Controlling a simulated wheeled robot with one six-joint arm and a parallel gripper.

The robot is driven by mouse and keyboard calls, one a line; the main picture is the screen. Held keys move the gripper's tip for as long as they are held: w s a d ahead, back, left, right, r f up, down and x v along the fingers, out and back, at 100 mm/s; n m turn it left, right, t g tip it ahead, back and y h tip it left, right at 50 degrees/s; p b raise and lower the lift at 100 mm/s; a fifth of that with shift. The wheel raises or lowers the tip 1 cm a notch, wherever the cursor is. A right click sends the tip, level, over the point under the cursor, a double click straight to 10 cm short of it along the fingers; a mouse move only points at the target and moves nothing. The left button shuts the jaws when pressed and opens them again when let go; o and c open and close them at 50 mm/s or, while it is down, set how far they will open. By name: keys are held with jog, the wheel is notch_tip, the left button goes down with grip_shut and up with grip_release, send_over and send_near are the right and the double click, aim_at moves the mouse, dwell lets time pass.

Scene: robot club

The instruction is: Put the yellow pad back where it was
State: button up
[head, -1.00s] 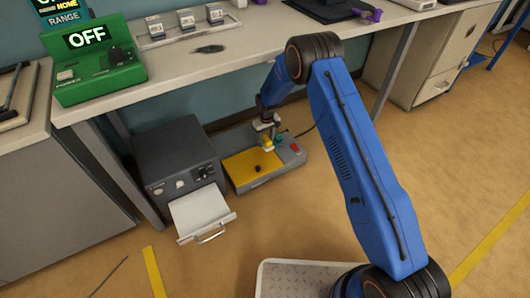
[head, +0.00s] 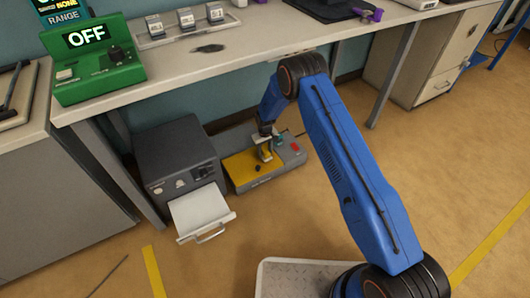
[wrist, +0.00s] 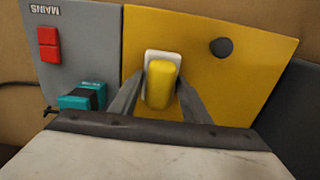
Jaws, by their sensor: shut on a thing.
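The yellow pad (wrist: 161,85) is a small rounded yellow block between my two fingertips in the wrist view. A white rectangle shows behind its upper end; I cannot tell whether it is part of the pad or a seat on the panel. My gripper (head: 265,149) is shut on the pad, low over the yellow panel (head: 240,168) of a grey floor unit. The panel also fills much of the wrist view (wrist: 260,75). Whether the pad touches the panel is hidden.
The unit has a black knob (wrist: 221,47), a teal switch (wrist: 82,97) and a red MAINS switch (wrist: 48,44). A dark grey box (head: 175,150) with an open white flap (head: 201,210) stands close to its left. The bench top (head: 240,50) overhangs behind.

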aim_at(265, 150)
jog(key=shift+f, duration=0.1)
jog(key=o, duration=1.4)
jog(key=shift+r, duration=3.85)
